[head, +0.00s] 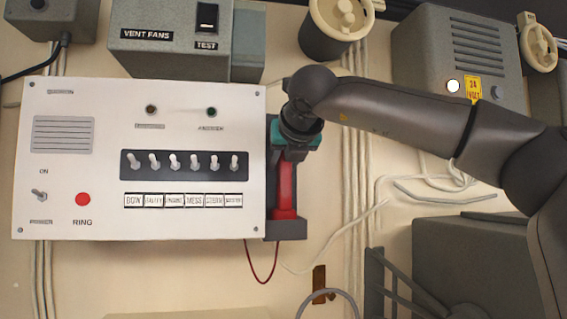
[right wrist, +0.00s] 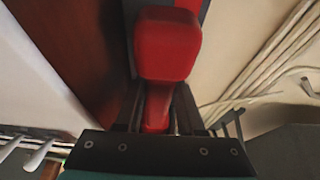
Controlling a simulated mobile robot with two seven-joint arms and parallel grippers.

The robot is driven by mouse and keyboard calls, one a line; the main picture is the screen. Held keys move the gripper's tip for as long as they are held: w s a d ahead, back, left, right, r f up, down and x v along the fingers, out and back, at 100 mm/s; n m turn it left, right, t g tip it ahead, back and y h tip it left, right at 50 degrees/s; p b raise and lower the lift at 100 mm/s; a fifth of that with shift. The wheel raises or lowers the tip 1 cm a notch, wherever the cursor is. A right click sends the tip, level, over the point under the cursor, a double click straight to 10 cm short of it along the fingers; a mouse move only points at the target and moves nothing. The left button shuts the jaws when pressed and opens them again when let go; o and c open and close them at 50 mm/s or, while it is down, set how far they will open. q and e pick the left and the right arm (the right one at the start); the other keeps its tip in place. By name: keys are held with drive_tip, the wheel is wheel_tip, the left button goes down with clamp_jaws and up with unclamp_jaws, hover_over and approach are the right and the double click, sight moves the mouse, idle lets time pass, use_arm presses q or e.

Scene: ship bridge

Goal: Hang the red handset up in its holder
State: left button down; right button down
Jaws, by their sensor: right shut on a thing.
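The red handset (head: 285,190) is upright at the right edge of the white intercom panel. Its lower end is at the dark grey holder (head: 287,230); I cannot tell whether it is seated or just in front. My right gripper (head: 289,155) is shut on the handset from above, and the gripper and wrist hide its upper part. In the right wrist view the handset's red end block (right wrist: 168,48) is large, and its narrower grip runs between the two dark fingers of the gripper (right wrist: 156,112). My left gripper is not in view.
The white panel (head: 90,170) with switches and a red RING button stands close left of the holder. Pale cables (head: 358,210) run down the wall to the right. A thin red-brown cord (head: 262,281) loops below the panel. A grey box (head: 470,255) is at lower right.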

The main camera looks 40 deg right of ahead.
idle(0.4)
drive_tip(key=shift+c, duration=2.2)
unclamp_jaws()
drive_tip(key=shift+f, duration=0.1)
drive_tip(key=b+v, duration=0.2)
drive_tip(key=v, duration=1.3)
drive_tip(key=shift+s+b, duration=0.2)
drive_tip(key=shift+b, duration=0.2)
